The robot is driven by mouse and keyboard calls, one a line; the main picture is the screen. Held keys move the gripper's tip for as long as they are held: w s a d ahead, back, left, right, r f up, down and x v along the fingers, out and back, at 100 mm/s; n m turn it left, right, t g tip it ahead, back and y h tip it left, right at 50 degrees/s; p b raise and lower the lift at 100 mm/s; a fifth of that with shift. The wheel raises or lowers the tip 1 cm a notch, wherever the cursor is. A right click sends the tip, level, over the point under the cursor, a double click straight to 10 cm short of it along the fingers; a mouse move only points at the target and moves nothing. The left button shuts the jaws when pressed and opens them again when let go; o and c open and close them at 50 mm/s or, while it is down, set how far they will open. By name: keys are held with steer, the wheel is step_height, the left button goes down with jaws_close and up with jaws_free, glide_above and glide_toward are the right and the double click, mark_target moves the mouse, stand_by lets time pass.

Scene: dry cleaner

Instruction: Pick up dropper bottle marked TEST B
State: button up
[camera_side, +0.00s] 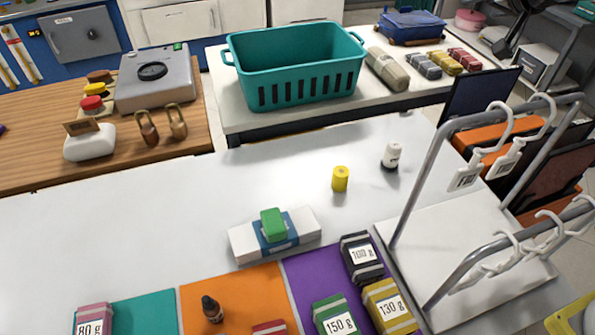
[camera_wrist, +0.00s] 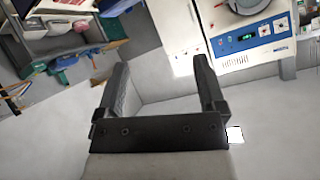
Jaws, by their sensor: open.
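A small dark bottle with a narrow black top (camera_side: 212,309) stands upright on the orange mat (camera_side: 245,297) at the front of the white table in the side view. A small white bottle with a dark base (camera_side: 391,156) stands upright near the back right of the table. I cannot read a TEST B mark on either bottle. My gripper (camera_wrist: 160,64) shows in the wrist view with its two black fingers apart and nothing between them. It does not show in the side view, and neither bottle shows in the wrist view.
A yellow cylinder (camera_side: 340,178) and a white box with a green block (camera_side: 273,224) stand mid-table. Weight-labelled packs, including a black one (camera_side: 362,258), stand around the front mats. A metal rack with hanging tags (camera_side: 466,178) rises at the right. The table's left part is clear.

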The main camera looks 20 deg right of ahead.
steer(key=w+a+r+m+t, duration=0.2)
steer(key=w+a+t, duration=0.2)
steer(key=w, duration=0.2)
steer(key=w+a+f+m+g, duration=0.1)
steer(key=a+f+m+g, duration=0.25)
steer(key=a+f, duration=0.65)
steer(key=m+g+y, duration=0.8)
steer(key=g+y, duration=0.3)
steer(key=y, duration=0.3)
glide_toward(220, 308)
steer(key=x, duration=0.3)
steer(key=shift+w+a+f, duration=0.25)
steer(key=shift+w+f, duration=0.05)
steer(key=shift+s+a+f+m+y, duration=0.1)
steer(key=shift+s+a+m+y, duration=0.15)
steer(key=shift+s+m+y, duration=0.15)
steer(key=shift+x, duration=1.35)
steer(key=shift+w+f, duration=0.1)
steer(key=shift+w, duration=0.05)
steer(key=shift+x, duration=2.5)
